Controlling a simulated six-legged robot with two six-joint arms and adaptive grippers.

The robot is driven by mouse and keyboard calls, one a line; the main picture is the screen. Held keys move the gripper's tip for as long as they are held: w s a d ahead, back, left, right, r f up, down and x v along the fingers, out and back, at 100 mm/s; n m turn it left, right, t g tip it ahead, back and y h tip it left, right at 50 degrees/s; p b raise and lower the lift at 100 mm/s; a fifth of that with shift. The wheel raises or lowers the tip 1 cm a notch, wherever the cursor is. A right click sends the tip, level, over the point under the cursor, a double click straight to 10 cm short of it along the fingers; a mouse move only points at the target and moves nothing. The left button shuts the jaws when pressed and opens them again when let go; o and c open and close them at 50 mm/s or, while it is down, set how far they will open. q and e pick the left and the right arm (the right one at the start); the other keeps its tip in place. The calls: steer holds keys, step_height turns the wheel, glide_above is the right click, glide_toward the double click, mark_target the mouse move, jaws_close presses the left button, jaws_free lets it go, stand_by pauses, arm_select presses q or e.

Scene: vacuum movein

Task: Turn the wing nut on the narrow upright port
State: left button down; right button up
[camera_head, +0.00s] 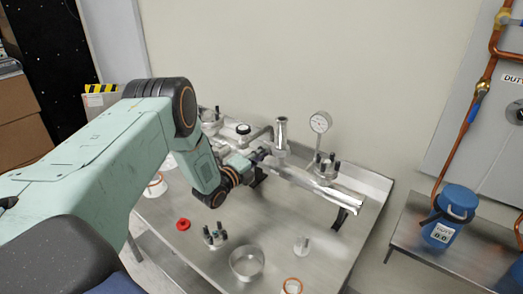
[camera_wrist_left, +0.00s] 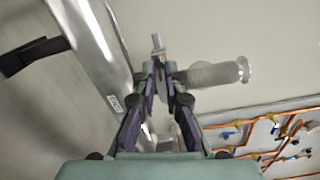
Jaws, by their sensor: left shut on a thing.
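The narrow upright port (camera_head: 281,134) is a silvery tube standing on the metal pipe run at the back of the bench. It shows lying sideways in the left wrist view (camera_wrist_left: 222,73), right beside my fingertips. My left gripper (camera_head: 262,154) reaches the port's base from the left, and its purple fingers (camera_wrist_left: 161,75) are closed around the small metal wing nut (camera_wrist_left: 157,47) at the port's clamp. Part of the nut sticks out past the tips; the rest is hidden between the fingers. In the head view the gripper hides the nut. My right gripper is in neither view.
A dial gauge (camera_head: 320,123) stands right of the port on the pipe (camera_head: 305,181). A red cap (camera_head: 183,224), a steel cup (camera_head: 247,262) and small fittings lie on the bench front. A blue canister (camera_head: 449,215) sits on a side shelf.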

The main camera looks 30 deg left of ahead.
arm_select(q)
steer(key=shift+a+f+m+p, duration=0.15)
steer(key=shift+m+p, duration=1.15)
steer(key=shift+m, duration=2.25)
steer(key=shift+a+f+m+p, duration=0.15)
steer(key=shift+m+p, duration=1.15)
steer(key=shift+m, duration=2.25)
steer(key=shift+r+m, duration=0.15)
steer(key=shift+m, duration=0.15)
steer(key=c, duration=1.8)
jaws_free()
steer(key=shift+o, duration=0.2)
steer(key=shift+s, duration=0.1)
steer(key=s, duration=0.7)
steer(key=shift+s+a, duration=0.2)
steer(key=shift+a, duration=0.1)
